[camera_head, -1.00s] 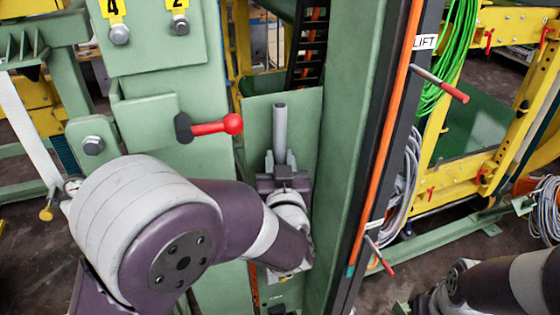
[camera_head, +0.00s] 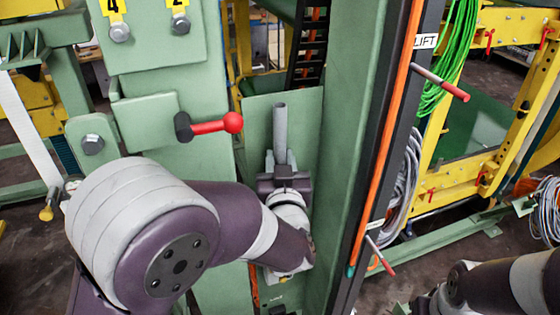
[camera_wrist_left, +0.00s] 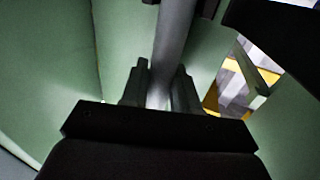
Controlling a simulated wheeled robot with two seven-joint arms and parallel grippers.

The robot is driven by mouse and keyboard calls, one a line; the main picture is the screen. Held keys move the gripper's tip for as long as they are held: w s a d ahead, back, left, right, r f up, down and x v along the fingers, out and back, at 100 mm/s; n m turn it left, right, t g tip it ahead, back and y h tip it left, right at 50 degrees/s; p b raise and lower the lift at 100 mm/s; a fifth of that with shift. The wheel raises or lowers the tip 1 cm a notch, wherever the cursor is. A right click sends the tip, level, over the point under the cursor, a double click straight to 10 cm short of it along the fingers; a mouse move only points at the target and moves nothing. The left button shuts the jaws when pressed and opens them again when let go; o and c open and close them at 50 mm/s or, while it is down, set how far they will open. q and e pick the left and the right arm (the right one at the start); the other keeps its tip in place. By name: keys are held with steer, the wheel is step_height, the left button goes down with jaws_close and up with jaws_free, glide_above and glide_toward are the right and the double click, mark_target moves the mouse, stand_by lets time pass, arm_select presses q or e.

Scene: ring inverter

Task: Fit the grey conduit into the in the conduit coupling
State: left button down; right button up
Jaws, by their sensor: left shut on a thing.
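The grey conduit (camera_head: 280,128) stands upright in front of a green panel in the head view. It also shows in the left wrist view (camera_wrist_left: 172,50), running up from between the fingers. My left gripper (camera_head: 280,160) is shut on the conduit near its lower part; both fingers show beside it in the wrist view (camera_wrist_left: 160,92). The conduit's lower end is hidden behind the gripper. In the wrist view, dark parts flank the conduit's upper stretch at the top edge; I cannot tell whether they are the coupling. My right gripper is not in view, only part of my right arm at the lower right.
A red-handled lever (camera_head: 212,126) sticks out left of the conduit. A green column (camera_head: 345,130) stands close on the right, with an orange cable (camera_head: 397,110) beyond it. A green panel (camera_head: 257,110) is behind the conduit. Black cable track (camera_head: 309,45) hangs above.

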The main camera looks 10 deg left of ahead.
arm_select(q)
steer(key=shift+f+b, duration=1.85)
steer(key=shift+f, duration=0.2)
steer(key=shift+r, duration=0.1)
steer(key=shift+r, duration=0.1)
step_height(320, 180, up, 3)
steer(key=p, duration=0.2)
steer(key=shift+p, duration=0.35)
stand_by(1.2)
steer(key=shift+f+b, duration=1.65)
steer(key=c, duration=0.8)
jaws_free()
steer(key=shift+o, duration=0.2)
